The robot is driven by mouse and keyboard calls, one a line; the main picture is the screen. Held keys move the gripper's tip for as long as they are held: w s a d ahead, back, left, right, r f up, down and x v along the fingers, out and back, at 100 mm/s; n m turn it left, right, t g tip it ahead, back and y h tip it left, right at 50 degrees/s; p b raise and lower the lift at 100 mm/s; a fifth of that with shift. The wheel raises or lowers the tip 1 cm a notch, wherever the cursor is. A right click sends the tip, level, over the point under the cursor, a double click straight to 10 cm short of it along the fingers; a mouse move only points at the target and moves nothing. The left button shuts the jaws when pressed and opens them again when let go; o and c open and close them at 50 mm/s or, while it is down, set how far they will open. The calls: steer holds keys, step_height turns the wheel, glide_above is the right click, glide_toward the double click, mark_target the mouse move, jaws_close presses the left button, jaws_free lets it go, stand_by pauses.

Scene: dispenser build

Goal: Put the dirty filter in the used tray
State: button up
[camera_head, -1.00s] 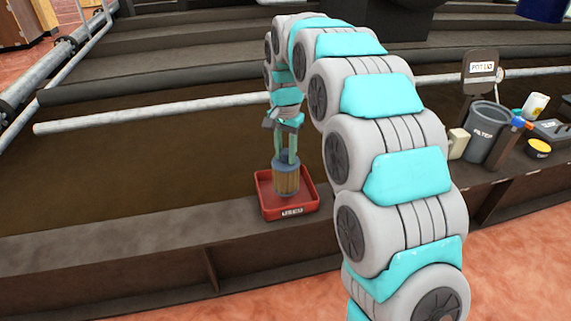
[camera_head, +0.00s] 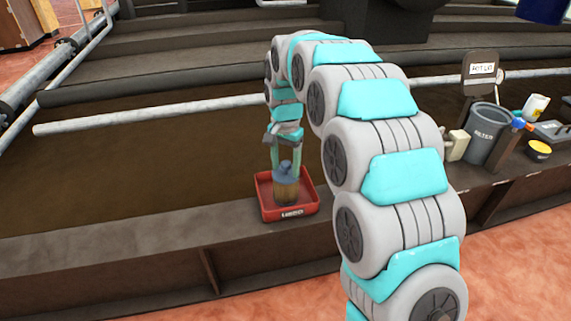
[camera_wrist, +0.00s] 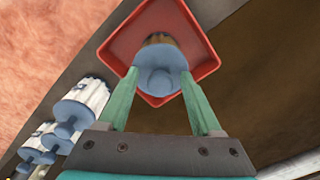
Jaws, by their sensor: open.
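The dirty filter (camera_head: 286,190), a brown cylinder with a blue-grey cap and knob, stands upright inside the red used tray (camera_head: 312,207). The tray sits on the dark ledge and has a white label on its front. In the wrist view the filter's blue cap (camera_wrist: 157,55) lies within the red tray walls (camera_wrist: 205,62). My gripper (camera_head: 287,164) is just above the filter, pointing down. Its green fingers are spread apart on either side of the cap's knob. In the wrist view a gap shows between the fingers and the knob.
Several white filters with blue caps (camera_wrist: 82,103) stand at the left in the wrist view. At the right of the head view are a grey filter bin (camera_head: 486,135), a dark sign (camera_head: 481,85), a yellow tub (camera_head: 539,149) and a white cup (camera_head: 535,107). A pale pipe (camera_head: 150,116) runs behind the tray.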

step_height(320, 180, up, 12)
steer(key=p, duration=0.1)
steer(key=shift+r, duration=0.15)
stand_by(0.4)
steer(key=s+d+n+g, duration=0.1)
steer(key=s+d, duration=0.5)
steer(key=s, duration=0.3)
steer(key=s+d+n, duration=0.2)
steer(key=s+d, duration=0.4)
steer(key=s, duration=0.4)
steer(key=s+d+f+n, duration=0.1)
steer(key=s+f, duration=0.3)
steer(key=s, duration=0.7)
steer(key=s+d+f+n, duration=0.1)
steer(key=s+d+f, duration=0.3)
steer(key=s, duration=0.7)
steer(key=shift+d+n+g, duration=0.2)
steer(key=shift+n+g, duration=0.2)
steer(key=shift+d, duration=0.1)
